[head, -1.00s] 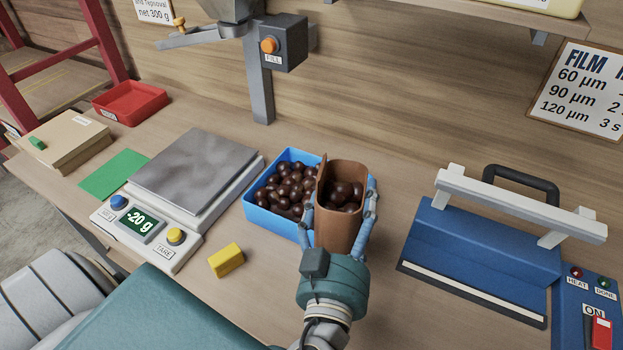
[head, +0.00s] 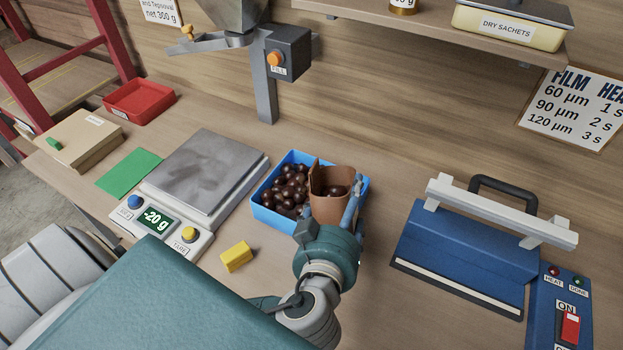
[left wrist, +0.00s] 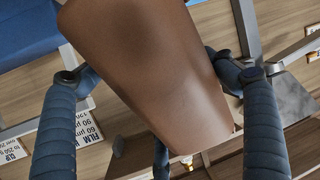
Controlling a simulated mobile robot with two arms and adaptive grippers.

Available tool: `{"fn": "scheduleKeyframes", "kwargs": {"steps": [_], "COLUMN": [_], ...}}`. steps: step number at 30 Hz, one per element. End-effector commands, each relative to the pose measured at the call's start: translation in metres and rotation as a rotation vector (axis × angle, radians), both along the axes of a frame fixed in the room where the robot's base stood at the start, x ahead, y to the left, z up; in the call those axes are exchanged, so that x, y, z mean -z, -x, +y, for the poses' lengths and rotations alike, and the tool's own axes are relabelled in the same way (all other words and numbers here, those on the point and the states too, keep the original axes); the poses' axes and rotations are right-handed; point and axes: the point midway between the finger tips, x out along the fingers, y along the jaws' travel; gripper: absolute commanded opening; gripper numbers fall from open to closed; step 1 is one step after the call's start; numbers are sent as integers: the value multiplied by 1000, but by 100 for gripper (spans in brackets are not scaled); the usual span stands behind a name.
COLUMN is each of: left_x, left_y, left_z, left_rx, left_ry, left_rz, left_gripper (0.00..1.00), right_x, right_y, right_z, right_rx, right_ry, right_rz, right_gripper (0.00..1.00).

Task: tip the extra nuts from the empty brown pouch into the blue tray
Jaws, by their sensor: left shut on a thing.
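The brown pouch (head: 329,208) is gripped by my left gripper (head: 329,212) at the right part of the blue tray (head: 273,217). Dark nuts show in the pouch's open mouth, so it is not empty. The blue tray holds many dark, glossy nuts (head: 286,190) on its left side. The pouch and gripper hide its right part; I cannot tell whether the pouch touches the tray. In the left wrist view the pouch (left wrist: 150,70) fills the middle, between the blue-grey fingers. My right gripper is out of view.
A scale (head: 205,172) reading -20 g stands left of the tray, with a yellow block (head: 236,256) in front. A blue sealer (head: 462,255) stands to the right. A dispenser with a FILL button (head: 275,58) is behind. A red tray (head: 139,101) is far left.

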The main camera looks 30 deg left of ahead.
Motion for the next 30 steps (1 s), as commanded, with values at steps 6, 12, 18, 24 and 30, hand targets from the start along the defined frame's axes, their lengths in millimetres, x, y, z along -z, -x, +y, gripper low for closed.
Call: {"fn": "scheduleKeyframes", "kwargs": {"steps": [6, 12, 18, 24, 30], "left_x": [-12, -13, -17, -9, -10], "left_y": [-7, -13, -19, -19, -20], "left_z": [8, 15, 22, 22, 23], "left_rx": [-1, 0, -1, 1, 0], "left_ry": [82, 158, 236, 280, 296], "left_rz": [63, 128, 190, 226, 240], "left_gripper": [27, 27, 27, 27, 27], "right_x": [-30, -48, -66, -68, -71], "right_y": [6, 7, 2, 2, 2], "right_z": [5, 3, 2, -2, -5], "right_rx": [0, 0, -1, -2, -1], "right_ry": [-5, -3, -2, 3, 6], "right_rz": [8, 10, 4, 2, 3], "right_gripper": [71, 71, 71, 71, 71]}}
